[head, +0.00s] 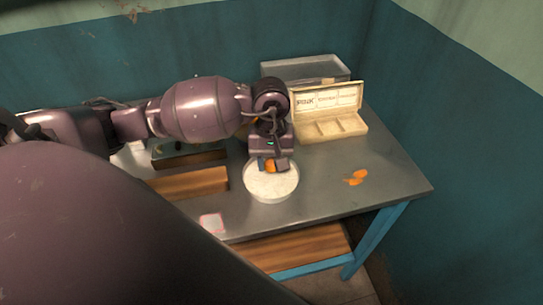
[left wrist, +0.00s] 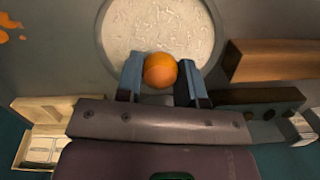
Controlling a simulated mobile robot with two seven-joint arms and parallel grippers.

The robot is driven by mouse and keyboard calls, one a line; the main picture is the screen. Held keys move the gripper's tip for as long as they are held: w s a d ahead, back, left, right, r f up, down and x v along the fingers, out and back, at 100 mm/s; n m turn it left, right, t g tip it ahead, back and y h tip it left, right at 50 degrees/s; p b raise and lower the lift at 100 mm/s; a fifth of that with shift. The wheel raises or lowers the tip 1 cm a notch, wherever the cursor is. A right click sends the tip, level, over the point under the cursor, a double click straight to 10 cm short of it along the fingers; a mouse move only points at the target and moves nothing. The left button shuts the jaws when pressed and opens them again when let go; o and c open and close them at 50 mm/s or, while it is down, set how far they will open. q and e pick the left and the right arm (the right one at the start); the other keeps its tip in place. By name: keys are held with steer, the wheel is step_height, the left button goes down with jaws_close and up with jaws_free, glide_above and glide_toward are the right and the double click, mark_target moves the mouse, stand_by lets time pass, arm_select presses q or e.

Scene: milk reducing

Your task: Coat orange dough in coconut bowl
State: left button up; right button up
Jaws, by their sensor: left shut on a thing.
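The orange dough (left wrist: 160,70) is a round ball between the two blue-grey fingers of my left gripper (left wrist: 163,78), which is shut on it. In the head view the left gripper (head: 273,164) is over the far part of the coconut bowl (head: 272,199), with the dough (head: 270,165) showing between its fingers. The bowl is round and shallow, with whitish flakes in it. In the left wrist view the bowl (left wrist: 105,55) lies just beyond the fingertips. I cannot tell whether the dough touches the flakes. My right gripper is not in view.
A cream box with an open lid and compartments (head: 330,127) stands at the back right, before a clear bin (head: 305,68). A wooden block (head: 190,184) lies left of the bowl. Orange smears (head: 356,177) mark the metal table (head: 395,187). Its right front is otherwise clear.

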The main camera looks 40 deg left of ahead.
mark_target(271, 186)
arm_select(q)
steer(key=shift+f+b, duration=0.9)
steer(key=shift+f, duration=0.45)
steer(key=shift+f+b, duration=0.55)
steer(key=shift+f, duration=0.2)
steer(key=shift+f+b, duration=0.4)
steer(key=shift+f, duration=0.45)
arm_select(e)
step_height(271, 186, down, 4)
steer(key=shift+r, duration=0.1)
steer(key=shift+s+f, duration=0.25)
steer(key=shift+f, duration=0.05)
arm_select(q)
steer(key=shift+f+b, duration=0.1)
steer(key=shift+b, duration=0.25)
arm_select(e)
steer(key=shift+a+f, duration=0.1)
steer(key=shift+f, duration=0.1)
arm_select(q)
steer(key=shift+f, duration=0.2)
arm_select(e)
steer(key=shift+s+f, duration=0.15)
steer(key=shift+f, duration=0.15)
